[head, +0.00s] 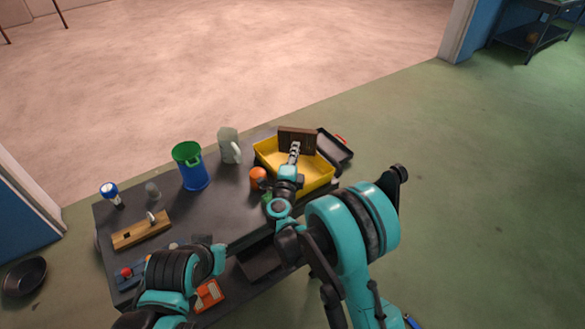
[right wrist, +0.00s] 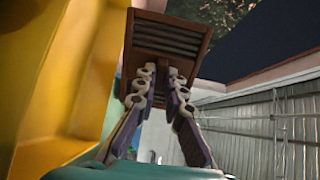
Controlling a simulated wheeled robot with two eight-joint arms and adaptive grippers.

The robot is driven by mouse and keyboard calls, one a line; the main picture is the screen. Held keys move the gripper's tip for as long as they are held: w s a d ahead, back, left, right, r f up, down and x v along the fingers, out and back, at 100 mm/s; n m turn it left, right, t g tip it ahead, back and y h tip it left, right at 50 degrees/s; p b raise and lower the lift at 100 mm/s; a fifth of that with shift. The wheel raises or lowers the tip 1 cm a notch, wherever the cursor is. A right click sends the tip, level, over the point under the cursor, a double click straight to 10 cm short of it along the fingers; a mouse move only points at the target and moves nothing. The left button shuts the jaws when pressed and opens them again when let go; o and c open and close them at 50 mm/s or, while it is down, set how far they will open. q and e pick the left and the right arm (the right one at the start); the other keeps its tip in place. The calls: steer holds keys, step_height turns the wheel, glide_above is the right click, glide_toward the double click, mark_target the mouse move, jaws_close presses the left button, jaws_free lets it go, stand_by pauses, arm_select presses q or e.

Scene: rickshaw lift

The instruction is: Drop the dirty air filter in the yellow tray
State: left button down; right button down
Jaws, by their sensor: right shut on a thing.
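The dirty air filter (head: 297,137) is a brown, box-like piece at the far side of the yellow tray (head: 318,184). My right gripper (head: 294,149) reaches over the tray and is shut on the filter. In the right wrist view the filter (right wrist: 168,45) shows dark slats in a brown frame, between the fingertips of my gripper (right wrist: 160,78). The yellow tray's wall (right wrist: 75,65) fills the left of that view. I cannot tell whether the filter touches the tray. My left arm is at the lower left of the head view; its fingers are not clearly visible.
On the dark table (head: 236,200) stand a blue bin with a green rim (head: 193,170), a pale jug (head: 229,146), an orange item (head: 257,178) and a wooden block (head: 141,231). A black tray (head: 336,149) lies right of the yellow one.

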steer(key=shift+f, duration=0.65)
steer(key=c, duration=1.5)
jaws_free()
steer(key=shift+c, duration=0.2)
steer(key=s+a, duration=0.2)
steer(key=s, duration=1)
